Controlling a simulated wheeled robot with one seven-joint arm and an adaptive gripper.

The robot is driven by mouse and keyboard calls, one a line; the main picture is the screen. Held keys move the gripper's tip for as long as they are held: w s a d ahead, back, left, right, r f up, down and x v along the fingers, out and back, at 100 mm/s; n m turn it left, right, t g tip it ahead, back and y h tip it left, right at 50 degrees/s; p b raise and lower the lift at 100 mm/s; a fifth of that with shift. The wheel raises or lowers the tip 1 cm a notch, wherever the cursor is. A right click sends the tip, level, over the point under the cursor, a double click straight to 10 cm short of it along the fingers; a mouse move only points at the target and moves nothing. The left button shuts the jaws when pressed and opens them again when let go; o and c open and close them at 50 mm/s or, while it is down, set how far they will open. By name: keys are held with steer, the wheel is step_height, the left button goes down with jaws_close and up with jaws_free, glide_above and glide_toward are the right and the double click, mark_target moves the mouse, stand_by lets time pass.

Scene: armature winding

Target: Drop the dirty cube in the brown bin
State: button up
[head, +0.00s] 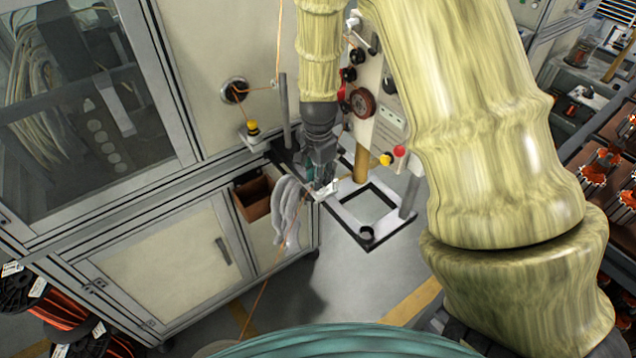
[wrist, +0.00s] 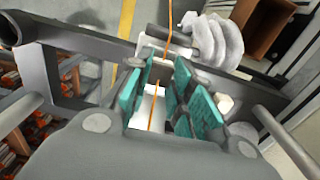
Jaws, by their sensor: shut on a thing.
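The brown bin (head: 256,209) is an open-topped box on the side of the pale machine cabinet, left of my gripper. It also shows at the top right of the wrist view (wrist: 263,22). My gripper (head: 318,183) points down in front of the cabinet, to the right of the bin and apart from it. In the wrist view its teal-padded fingers (wrist: 160,98) stand a little apart, closed on a pale block (wrist: 148,106), which seems to be the dirty cube. The fingers hide much of it. In the head view the cube cannot be made out clearly.
Grey-white gloves (head: 288,210) hang between the bin and my gripper. A thin orange wire (head: 262,290) runs down past them. A dark-edged frame (head: 385,237) and a post (head: 361,165) stand just right of the gripper. Open floor (head: 345,285) lies below.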

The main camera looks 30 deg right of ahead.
steer(key=shift+r+p, duration=0.35)
steer(key=shift+r, duration=1.6)
